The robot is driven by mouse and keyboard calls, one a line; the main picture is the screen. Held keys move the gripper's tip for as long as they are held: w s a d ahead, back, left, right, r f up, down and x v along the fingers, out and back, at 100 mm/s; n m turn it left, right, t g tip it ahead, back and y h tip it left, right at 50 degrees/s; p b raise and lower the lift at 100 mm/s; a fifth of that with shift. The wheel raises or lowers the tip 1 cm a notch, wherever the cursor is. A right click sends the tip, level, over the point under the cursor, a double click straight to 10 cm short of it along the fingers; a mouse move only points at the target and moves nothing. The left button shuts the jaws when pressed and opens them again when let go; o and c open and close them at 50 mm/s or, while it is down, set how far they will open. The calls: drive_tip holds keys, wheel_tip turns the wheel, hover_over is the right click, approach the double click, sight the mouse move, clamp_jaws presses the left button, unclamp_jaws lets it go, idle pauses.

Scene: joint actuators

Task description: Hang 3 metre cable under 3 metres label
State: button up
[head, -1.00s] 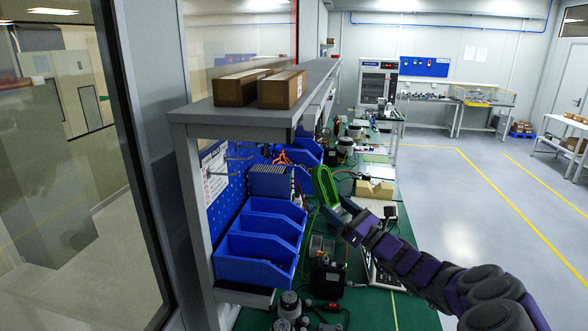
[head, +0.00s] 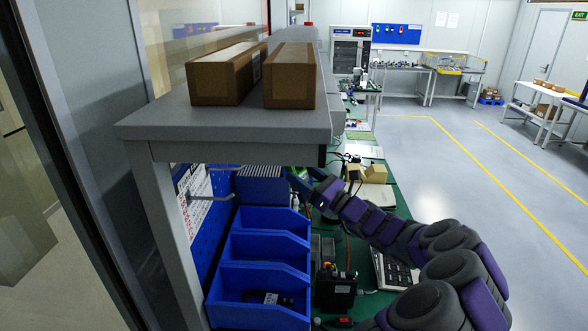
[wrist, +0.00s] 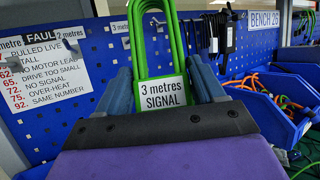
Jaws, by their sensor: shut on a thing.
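In the wrist view my gripper (wrist: 165,100) is shut on a looped green cable (wrist: 151,50). A white tag (wrist: 162,92) reading "3 metres SIGNAL" sits between the fingers. The loops stand upright in front of the blue pegboard (wrist: 100,65). A "3 metres" label (wrist: 120,27) shows on the board just left of the loops. A "2 metres" label (wrist: 70,32) is further left, partly covered by a hook. In the head view my gripper (head: 303,184) is under the shelf; the cable is mostly hidden there.
Black cables (wrist: 222,34) hang right of the green loops. Blue bins (head: 262,250) stand below the pegboard. The grey shelf (head: 225,125) with two cardboard boxes (head: 290,75) overhangs the bench. A metal hook (head: 210,195) sticks out left of my gripper. Open floor lies right.

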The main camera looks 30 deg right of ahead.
drive_tip(key=shift+w+d+f, duration=0.15)
drive_tip(key=shift+w+a+f+b, duration=0.1)
drive_tip(key=shift+w+a+b, duration=0.25)
drive_tip(key=shift+a+b, duration=0.35)
drive_tip(key=shift+w+a+b, duration=0.3)
drive_tip(key=shift+a+b, duration=0.05)
drive_tip(key=shift+a, duration=0.6)
drive_tip(key=w+a+f+b, duration=0.1)
drive_tip(key=w+a+b, duration=0.3)
drive_tip(key=a, duration=0.2)
drive_tip(key=shift+w+b, duration=0.25)
drive_tip(key=shift+b, duration=0.05)
drive_tip(key=shift+w+a+f, duration=0.1)
drive_tip(key=shift+a+f, duration=0.1)
drive_tip(key=shift+f, duration=0.35)
drive_tip(key=shift+c, duration=0.5)
drive_tip(key=shift+f, duration=0.1)
